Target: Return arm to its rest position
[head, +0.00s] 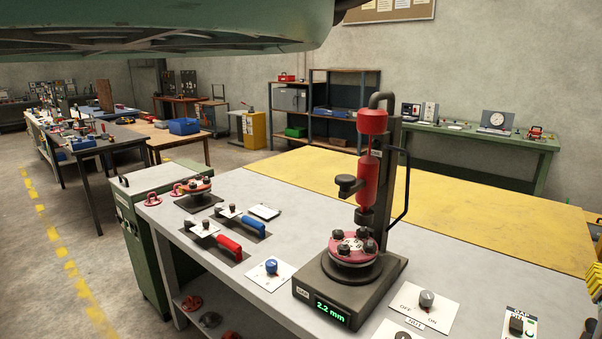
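My gripper is not in view, and I cannot make out my arm for certain. On the grey workbench (300,215) stands a press-like device (390,130) with a red upright cylinder. A red flanged spool (353,248) with dark knobs sits on its round base under the cylinder. The display (332,311) on the base reads 2.2 mm. A second red flanged part (197,184) rests on a dark plate at the bench's left end.
A red-handled tool (228,245) and a blue-handled tool (253,228) lie on the bench. A blue knob (271,266) and an OFF/ON switch (426,300) are near the front. A yellow surface (470,215) behind is clear. A large green form (160,35) hangs across the top.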

